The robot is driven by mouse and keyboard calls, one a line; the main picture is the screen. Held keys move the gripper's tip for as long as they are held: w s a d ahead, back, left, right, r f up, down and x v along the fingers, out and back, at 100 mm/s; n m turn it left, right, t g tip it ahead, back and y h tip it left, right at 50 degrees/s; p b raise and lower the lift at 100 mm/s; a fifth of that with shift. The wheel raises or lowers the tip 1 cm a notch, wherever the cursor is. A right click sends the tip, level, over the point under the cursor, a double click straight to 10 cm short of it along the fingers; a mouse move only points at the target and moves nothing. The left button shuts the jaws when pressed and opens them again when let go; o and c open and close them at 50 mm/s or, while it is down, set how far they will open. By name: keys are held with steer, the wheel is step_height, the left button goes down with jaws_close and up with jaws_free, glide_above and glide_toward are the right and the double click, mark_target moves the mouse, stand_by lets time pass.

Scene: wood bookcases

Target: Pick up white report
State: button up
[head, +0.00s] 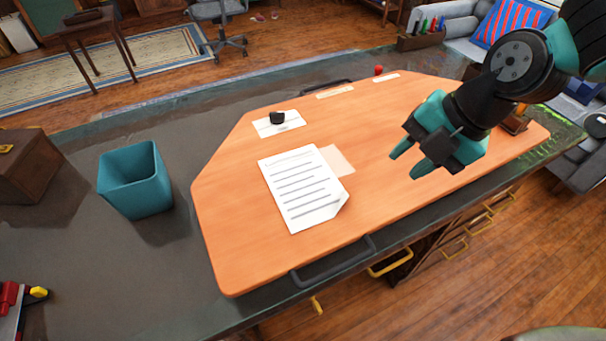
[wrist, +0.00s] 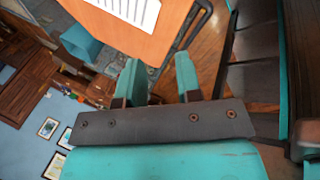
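The white report (head: 299,187) lies on the orange board (head: 228,254) on the grey table, its lower right corner curled up. It shows black printed lines. In the wrist view part of the report (wrist: 135,10) shows at the top edge. My gripper (head: 402,164) is above the board to the right of the report, apart from it. Its two teal fingers are spread with nothing between them; the wrist view also shows the gripper (wrist: 160,77) open and empty.
A teal bin (head: 136,180) stands left of the board. A small black object (head: 277,117) sits on a white paper behind the report. A pale sheet (head: 336,160) lies beside the report. A dark handle (head: 333,262) runs along the board's front edge. A red object (head: 379,70) is at the back.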

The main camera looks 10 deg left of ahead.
steer(key=w+n, duration=0.1)
steer(key=n, duration=0.1)
steer(key=n+p, duration=0.1)
steer(key=p, duration=0.2)
glide_toward(346, 207)
steer(key=shift+s+a+f, duration=0.1)
steer(key=shift+a+f, duration=0.15)
steer(key=shift+a, duration=0.3)
steer(key=shift+a+f, duration=0.25)
steer(key=shift+a, duration=0.25)
steer(key=shift+w+p+x, duration=0.15)
steer(key=shift+p+x, duration=0.25)
steer(key=shift+x, duration=0.9)
steer(key=shift+w+p+x, duration=0.1)
steer(key=shift+p+x, duration=0.3)
steer(key=shift+x, duration=0.9)
jaws_close()
